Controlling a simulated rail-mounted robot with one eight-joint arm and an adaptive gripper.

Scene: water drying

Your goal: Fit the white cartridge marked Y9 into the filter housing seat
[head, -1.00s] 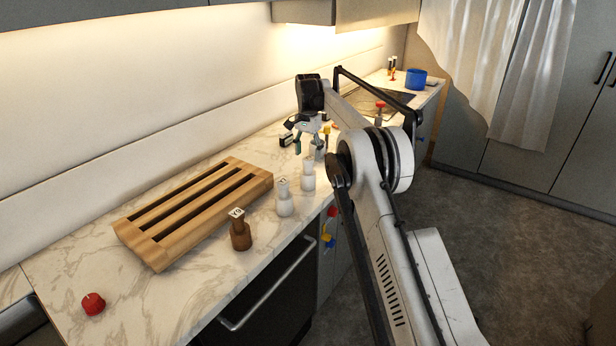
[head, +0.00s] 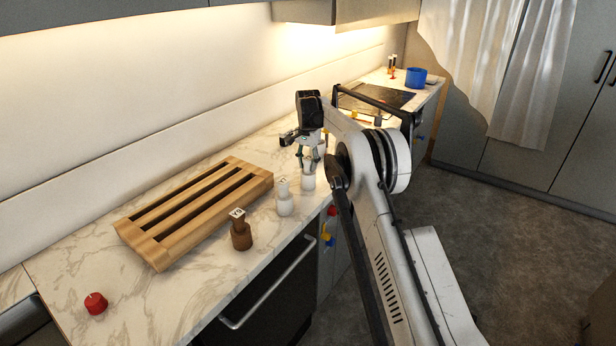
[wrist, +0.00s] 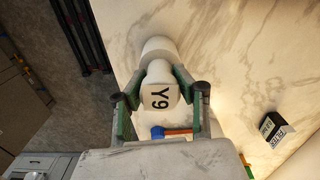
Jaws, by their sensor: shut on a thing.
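The white cartridge marked Y9 (head: 308,180) stands near the counter's front edge, right of another white piece. In the wrist view the Y9 cartridge (wrist: 158,72) shows its square marked top and a wider round body beyond it. My gripper (head: 309,164) is over its top and shut on it, with one green-grey finger on each side of the neck. It looks upright at counter level; I cannot tell whether its base touches. A black block with white lettering (wrist: 273,127) lies to the right in the wrist view; the letters are not fully legible. I cannot clearly make out the housing seat.
A second white piece (head: 284,199) and a brown piece (head: 241,233) stand along the front edge. A slatted wooden rack (head: 195,210) lies behind them. A red knob-like piece (head: 95,303) is at front left. A blue container (head: 416,78) stands at the far end.

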